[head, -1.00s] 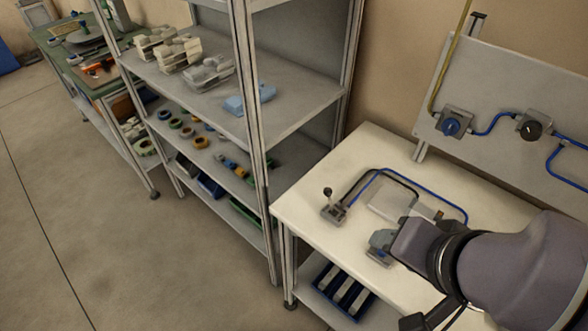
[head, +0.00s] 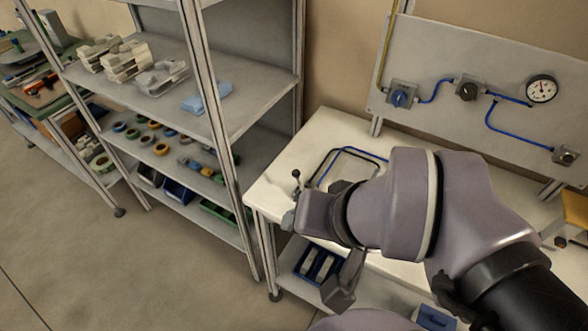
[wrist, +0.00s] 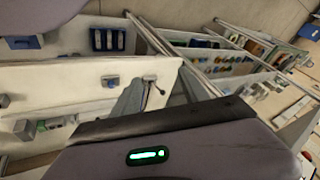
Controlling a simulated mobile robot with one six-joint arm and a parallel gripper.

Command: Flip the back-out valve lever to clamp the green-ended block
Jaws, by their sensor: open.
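The valve lever (head: 296,174) is a thin stalk with a black ball knob, upright near the left edge of the white bench in the head view. In the wrist view the valve (wrist: 149,79) sits just beyond a grey finger. My gripper (head: 289,220) is open and close beside the lever; its tips are mostly hidden behind my wrist, and I cannot tell whether they touch it. A block with green ends (wrist: 48,124) appears to sit in a grey fixture at the left of the wrist view. My arm hides it in the head view.
A panel (head: 430,60) with knobs, a gauge (head: 541,89) and blue tubing stands behind the bench (head: 335,125). A grey shelf rack (head: 160,90) stands to the left. Blue trays (head: 318,262) lie on the shelf below the bench. Dark tubing runs across the benchtop.

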